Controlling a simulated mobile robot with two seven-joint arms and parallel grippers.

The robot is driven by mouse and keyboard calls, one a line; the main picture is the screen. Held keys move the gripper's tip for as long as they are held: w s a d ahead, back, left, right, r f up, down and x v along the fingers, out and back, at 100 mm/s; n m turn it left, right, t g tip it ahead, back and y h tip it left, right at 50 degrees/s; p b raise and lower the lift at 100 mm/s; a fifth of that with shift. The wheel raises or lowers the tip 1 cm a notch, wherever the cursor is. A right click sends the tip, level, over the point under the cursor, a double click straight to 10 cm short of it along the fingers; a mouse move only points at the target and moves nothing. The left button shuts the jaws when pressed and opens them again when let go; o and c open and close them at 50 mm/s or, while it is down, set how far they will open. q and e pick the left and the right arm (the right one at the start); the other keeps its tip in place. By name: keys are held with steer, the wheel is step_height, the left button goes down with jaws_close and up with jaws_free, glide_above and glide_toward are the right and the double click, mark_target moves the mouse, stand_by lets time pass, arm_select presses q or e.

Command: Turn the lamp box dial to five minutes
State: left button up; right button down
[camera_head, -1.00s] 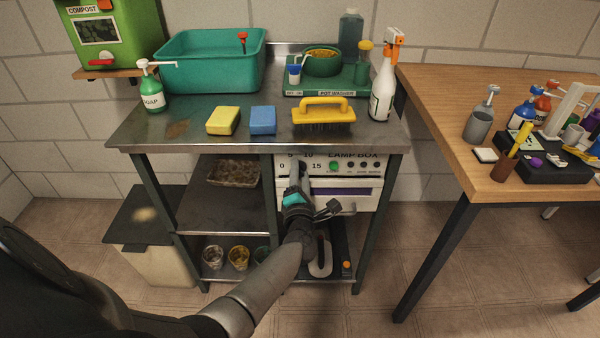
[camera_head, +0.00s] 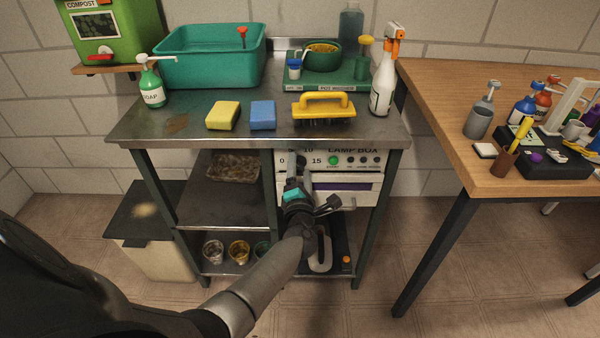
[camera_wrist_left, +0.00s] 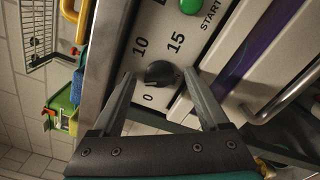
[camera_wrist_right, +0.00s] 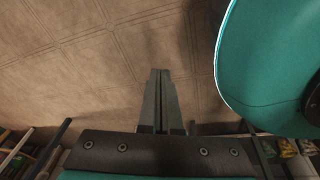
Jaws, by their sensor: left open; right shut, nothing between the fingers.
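The white lamp box (camera_head: 368,160) sits under the metal bench top, its front panel facing me. Its black dial (camera_wrist_left: 160,73) shows in the left wrist view, with the marks 0, 10 and 15 around it; the 5 mark is hidden there. I cannot tell where the dial points. The green START button (camera_head: 334,160) is right of the dial. My left gripper (camera_wrist_left: 158,76) is open, its fingertips on either side of the dial, seemingly apart from it. In the head view this hand covers much of the dial area. My right gripper (camera_wrist_right: 160,100) is shut and empty above the floor.
The bench top (camera_head: 200,115) above holds a yellow sponge (camera_head: 222,115), a blue sponge (camera_head: 263,115) and a yellow-handled brush (camera_head: 323,107). A drawer handle (camera_wrist_left: 290,97) lies close to my left fingers. A wooden table (camera_head: 450,110) stands at the right.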

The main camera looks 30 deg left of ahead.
arm_select(q)
steer(key=shift+s+d, duration=0.3)
steer(key=shift+s, duration=0.15)
steer(key=p+v, duration=0.1)
steer(key=v, duration=0.2)
steer(key=p, duration=0.2)
glide_toward(300, 167)
steer(key=shift+v, duration=3.1)
steer(key=shift+a, duration=0.1)
arm_select(e)
steer(key=shift+g, duration=0.3)
steer(key=s, duration=0.1)
steer(key=s+r, duration=0.1)
steer(key=s+a+r, duration=0.1)
steer(key=shift+s+a, duration=0.1)
steer(key=shift+s, duration=0.3)
steer(key=shift+r, duration=0.1)
